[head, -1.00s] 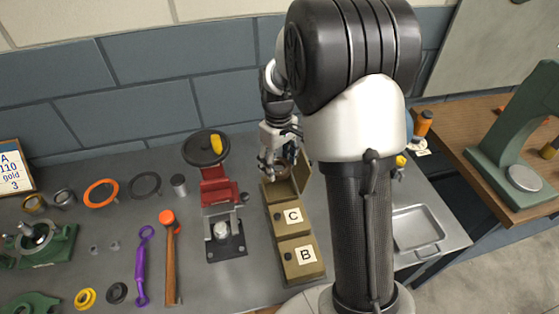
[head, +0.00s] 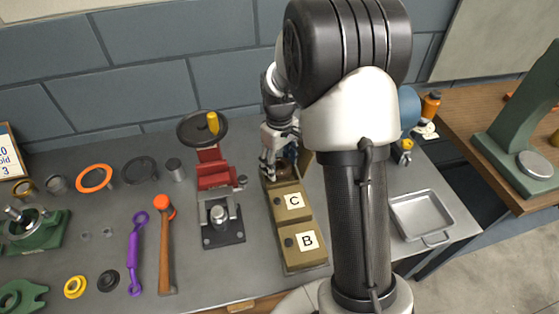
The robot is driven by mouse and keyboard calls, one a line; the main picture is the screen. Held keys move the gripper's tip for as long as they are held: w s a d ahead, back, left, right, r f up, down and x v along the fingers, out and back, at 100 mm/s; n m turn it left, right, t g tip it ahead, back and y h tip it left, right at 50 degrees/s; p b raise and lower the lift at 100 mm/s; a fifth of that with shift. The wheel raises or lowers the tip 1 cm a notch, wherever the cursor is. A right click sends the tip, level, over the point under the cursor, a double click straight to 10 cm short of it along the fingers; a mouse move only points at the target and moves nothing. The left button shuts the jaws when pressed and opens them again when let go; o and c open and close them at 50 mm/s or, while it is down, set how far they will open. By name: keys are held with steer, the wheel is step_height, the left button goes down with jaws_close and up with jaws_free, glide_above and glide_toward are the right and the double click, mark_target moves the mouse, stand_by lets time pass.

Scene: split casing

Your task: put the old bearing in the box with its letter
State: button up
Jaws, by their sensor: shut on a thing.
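My gripper (head: 276,166) points down at the open rear box (head: 272,183), the farthest in a row of three tan boxes. A dark brownish round thing (head: 286,169) shows at its fingers, partly hidden by them; it looks like the old bearing. I cannot tell whether it is inside the box or just above it. The rear box's lid (head: 307,158) stands raised on the right, partly behind my arm. No letter shows on it. The box marked C (head: 277,201) and the box marked B (head: 289,259) are closed, in front of it.
A red press (head: 213,172) with a dark wheel stands left of the boxes. A hammer (head: 166,250), a purple wrench (head: 135,255) and several rings lie farther left. A partly cut-off sign (head: 10,155) stands at the left edge. A metal tray (head: 421,216) lies right of my arm.

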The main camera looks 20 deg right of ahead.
steer(key=o, duration=1.3)
steer(key=shift+o, duration=0.2)
step_height(320, 180, up, 7)
steer(key=p, duration=0.5)
steer(key=shift+p, duration=0.4)
